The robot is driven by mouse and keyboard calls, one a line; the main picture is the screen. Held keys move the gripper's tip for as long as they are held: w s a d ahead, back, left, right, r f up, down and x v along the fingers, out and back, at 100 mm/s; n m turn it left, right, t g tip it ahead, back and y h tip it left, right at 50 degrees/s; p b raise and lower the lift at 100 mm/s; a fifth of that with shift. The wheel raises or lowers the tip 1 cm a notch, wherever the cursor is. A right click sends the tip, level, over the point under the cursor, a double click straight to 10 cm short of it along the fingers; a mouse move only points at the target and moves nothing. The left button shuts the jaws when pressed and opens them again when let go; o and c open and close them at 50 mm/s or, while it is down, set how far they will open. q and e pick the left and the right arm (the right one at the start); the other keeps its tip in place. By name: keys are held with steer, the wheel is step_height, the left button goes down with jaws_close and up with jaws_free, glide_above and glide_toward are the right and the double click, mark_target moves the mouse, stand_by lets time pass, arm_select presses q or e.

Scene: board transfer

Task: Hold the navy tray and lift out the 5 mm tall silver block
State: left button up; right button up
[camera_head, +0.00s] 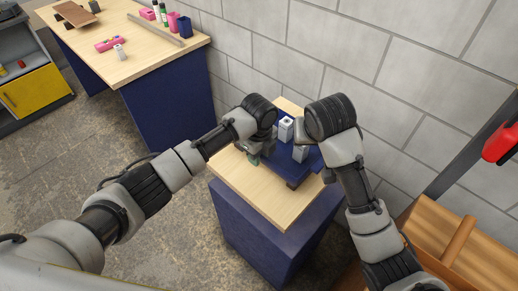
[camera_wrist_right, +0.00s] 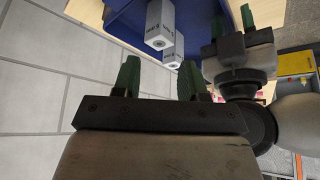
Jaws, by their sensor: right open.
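The navy tray (camera_head: 283,166) sits on the small wooden-topped stand and also shows at the top of the right wrist view (camera_wrist_right: 108,14). In the right wrist view both blocks (camera_wrist_right: 160,24) (camera_wrist_right: 172,52) carry dark labels too small to read. My left gripper (camera_wrist_right: 233,22) is at the tray's edge, its green fingers apart; whether they touch the tray is unclear. My right gripper (camera_wrist_right: 160,78) is open and empty, apart from the blocks; my wrist hides it in the head view.
A grey block wall (camera_head: 400,90) rises close behind the stand (camera_head: 270,215). A second table (camera_head: 140,55) at the back left holds pink, green and navy items. A wooden crate (camera_head: 470,240) stands at the lower right. Bare stand top shows in front of the tray.

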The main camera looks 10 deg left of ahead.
arm_select(q)
jaws_close()
arm_select(e)
steer(key=shift+o, duration=2.1)
steer(key=shift+w+a, duration=0.2)
steer(key=r+m+g, duration=0.1)
steer(key=m+g, duration=0.4)
steer(key=m, duration=0.2)
glide_above(301, 150)
steer(key=w, duration=0.1)
steer(key=shift+w+a+r+h, duration=0.15)
steer(key=shift+a+r+h, duration=0.05)
steer(key=shift+a+h, duration=0.2)
steer(key=shift+w+d+r+m+g, duration=0.3)
steer(key=shift+r+m, duration=0.05)
steer(key=shift+m, duration=0.35)
steer(key=shift+d+f, duration=0.1)
steer(key=shift+f, duration=0.1)
steer(key=shift+m, duration=0.3)
step_height(301, 150, down, 11)
steer(key=shift+s+f, duration=0.1)
steer(key=shift+f, duration=0.1)
